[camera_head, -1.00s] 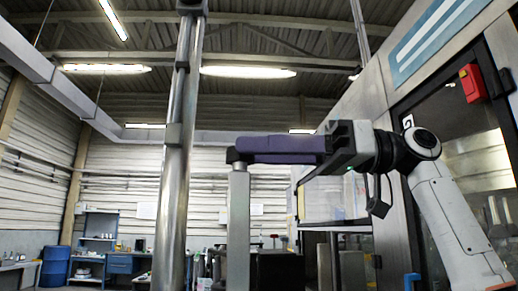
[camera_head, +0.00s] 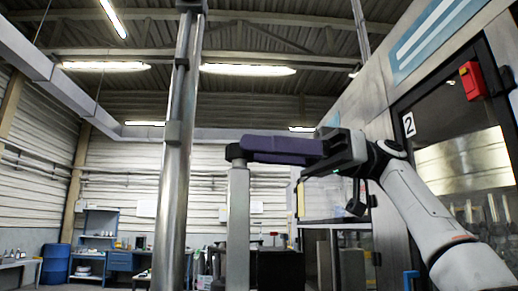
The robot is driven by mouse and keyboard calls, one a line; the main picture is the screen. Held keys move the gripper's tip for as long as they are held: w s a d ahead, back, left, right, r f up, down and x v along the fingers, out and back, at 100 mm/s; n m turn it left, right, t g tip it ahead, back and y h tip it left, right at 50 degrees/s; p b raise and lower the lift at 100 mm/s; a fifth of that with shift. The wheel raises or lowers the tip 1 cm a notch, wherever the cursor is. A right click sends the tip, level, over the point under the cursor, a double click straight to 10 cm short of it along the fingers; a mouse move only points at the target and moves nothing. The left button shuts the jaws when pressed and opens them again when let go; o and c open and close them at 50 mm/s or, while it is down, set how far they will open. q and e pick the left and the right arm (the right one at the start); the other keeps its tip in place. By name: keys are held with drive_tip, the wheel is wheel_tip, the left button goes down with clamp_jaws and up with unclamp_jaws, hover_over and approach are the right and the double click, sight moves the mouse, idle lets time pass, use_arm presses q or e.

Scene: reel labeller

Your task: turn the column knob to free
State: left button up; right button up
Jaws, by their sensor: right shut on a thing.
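A dark knob (camera_head: 234,152) sits at the top of a short grey post (camera_head: 238,215), near the middle of the head view. My right gripper (camera_head: 248,146) reaches in from the right with long purple fingers. Their tips are at the knob and shut on it, hiding most of it. Any marking on the knob is too small or hidden to read. The tall metal column (camera_head: 173,200) stands upright just left of the post, with a gap between it and the fingers. My left gripper is not in view.
A machine cabinet with a dark glazed door (camera_head: 455,150), a red box (camera_head: 473,81) and a "2" label fills the right side, close behind my right arm. A blue drum (camera_head: 55,264) and blue workbench (camera_head: 120,261) stand far back left. The space left of the column is open.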

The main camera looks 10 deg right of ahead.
idle(0.8)
drive_tip(key=o, duration=1.1)
drive_tip(key=shift+c, duration=0.2)
